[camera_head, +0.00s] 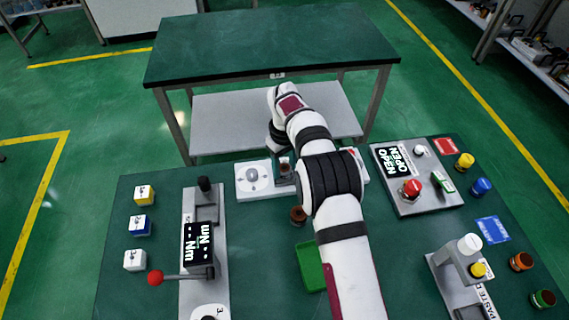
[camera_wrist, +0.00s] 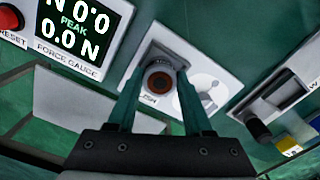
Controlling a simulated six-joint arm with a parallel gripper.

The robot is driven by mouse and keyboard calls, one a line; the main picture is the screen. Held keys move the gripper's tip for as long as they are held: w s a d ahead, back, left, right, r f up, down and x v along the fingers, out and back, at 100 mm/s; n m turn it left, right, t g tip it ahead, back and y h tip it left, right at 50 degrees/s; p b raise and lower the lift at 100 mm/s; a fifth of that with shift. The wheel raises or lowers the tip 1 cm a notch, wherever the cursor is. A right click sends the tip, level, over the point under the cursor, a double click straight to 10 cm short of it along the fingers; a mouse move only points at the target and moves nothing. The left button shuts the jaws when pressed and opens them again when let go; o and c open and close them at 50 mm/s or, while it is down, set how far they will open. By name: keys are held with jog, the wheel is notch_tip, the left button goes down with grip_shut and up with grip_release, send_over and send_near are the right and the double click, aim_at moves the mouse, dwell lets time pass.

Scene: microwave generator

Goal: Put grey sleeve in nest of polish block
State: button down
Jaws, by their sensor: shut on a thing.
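The polish block (camera_head: 243,186) is a white block at the back edge of the near table, with a round pale disc on its left part. In the wrist view the block (camera_wrist: 148,47) lies beyond my fingers, its label partly hidden. The sleeve is over the block's label side, beside the disc. I cannot tell whether it is seated or just above. In the head view my gripper (camera_head: 285,168) is partly hidden by my arm.
A force gauge panel (camera_head: 440,195) with a red button stands right of the block. A lever device (camera_head: 191,290) stands left. A green tray (camera_head: 309,265) and a brown round part (camera_head: 298,215) lie near my arm. Numbered cubes (camera_head: 140,225) line the left side.

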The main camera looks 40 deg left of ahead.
jog(key=shift+f, duration=0.15)
jog(key=shift+c, duration=1.5)
grip_release()
